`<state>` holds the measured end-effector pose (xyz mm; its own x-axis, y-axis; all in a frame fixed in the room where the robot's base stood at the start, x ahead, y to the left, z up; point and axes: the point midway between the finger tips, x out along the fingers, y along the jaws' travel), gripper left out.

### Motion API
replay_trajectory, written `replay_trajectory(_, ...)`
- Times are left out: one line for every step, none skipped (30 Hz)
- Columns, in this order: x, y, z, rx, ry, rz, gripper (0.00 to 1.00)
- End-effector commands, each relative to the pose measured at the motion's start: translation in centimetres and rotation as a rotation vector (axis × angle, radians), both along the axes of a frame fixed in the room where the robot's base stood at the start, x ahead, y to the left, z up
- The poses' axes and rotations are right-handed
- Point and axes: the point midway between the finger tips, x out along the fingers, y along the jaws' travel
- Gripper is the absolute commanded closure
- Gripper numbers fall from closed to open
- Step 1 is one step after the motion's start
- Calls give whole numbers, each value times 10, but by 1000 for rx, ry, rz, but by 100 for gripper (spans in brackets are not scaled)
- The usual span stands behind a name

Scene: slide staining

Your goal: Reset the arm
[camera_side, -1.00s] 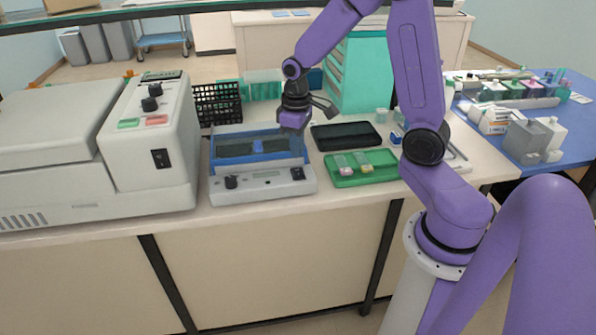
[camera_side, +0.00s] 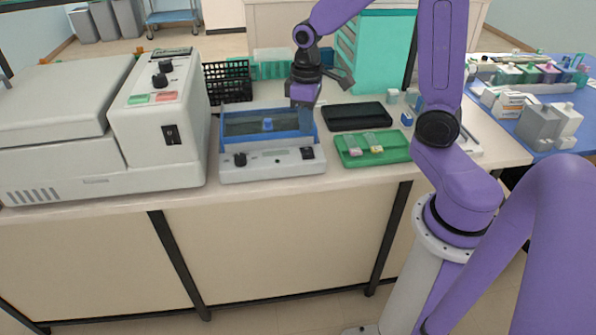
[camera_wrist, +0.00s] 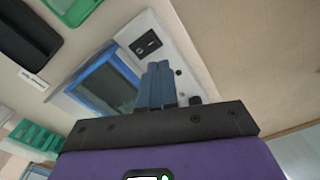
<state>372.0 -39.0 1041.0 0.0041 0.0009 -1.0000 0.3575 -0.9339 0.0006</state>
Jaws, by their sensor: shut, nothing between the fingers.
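My gripper (camera_side: 303,128) is at the right back corner of the blue-rimmed water bath (camera_side: 272,160) in the side view. In the wrist view its two blue-grey fingers (camera_wrist: 157,66) are together with nothing between them. The bath and its white control panel (camera_wrist: 168,45) lie beyond the fingers there. A small blue thing (camera_side: 267,124) shows inside the bath in the side view. I cannot tell whether the fingertips are above the bath's rim or beside it.
A green tray (camera_side: 400,152) with slide pieces and a black tray (camera_side: 357,116) lie right of the bath. A large grey machine (camera_side: 165,175) stands left. A black basket (camera_side: 228,82) and a teal cabinet (camera_side: 385,50) stand behind. Bottles and boxes crowd the blue table.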

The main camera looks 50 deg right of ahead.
Motion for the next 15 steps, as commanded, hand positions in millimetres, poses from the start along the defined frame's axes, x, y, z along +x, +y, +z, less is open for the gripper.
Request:
replay_trajectory(-10, 13, 4, 1, -4, 46, 100)
replay_trajectory(-16, 20, 5, 1, -5, 72, 100)
replay_trajectory(-24, 28, 8, 2, -7, 107, 100)
replay_trajectory(-31, 35, 9, 2, -7, 134, 100)
replay_trajectory(-37, 41, 11, 3, -7, 158, 100)
replay_trajectory(-47, 48, 13, 3, -7, 192, 100)
replay_trajectory(-54, 53, 15, 4, -9, 218, 100)
replay_trajectory(-61, 58, 16, 5, -10, 244, 100)
replay_trajectory(-71, 64, 18, 5, -11, 278, 100)
replay_trajectory(-78, 68, 19, 7, -12, 303, 100)
replay_trajectory(-86, 72, 20, 7, -13, 328, 100)
replay_trajectory(-96, 77, 22, 8, -13, 363, 100)
replay_trajectory(-104, 80, 23, 8, -14, 388, 100)
replay_trajectory(-112, 83, 24, 9, -14, 413, 100)
replay_trajectory(-122, 86, 25, 10, -15, 448, 100)
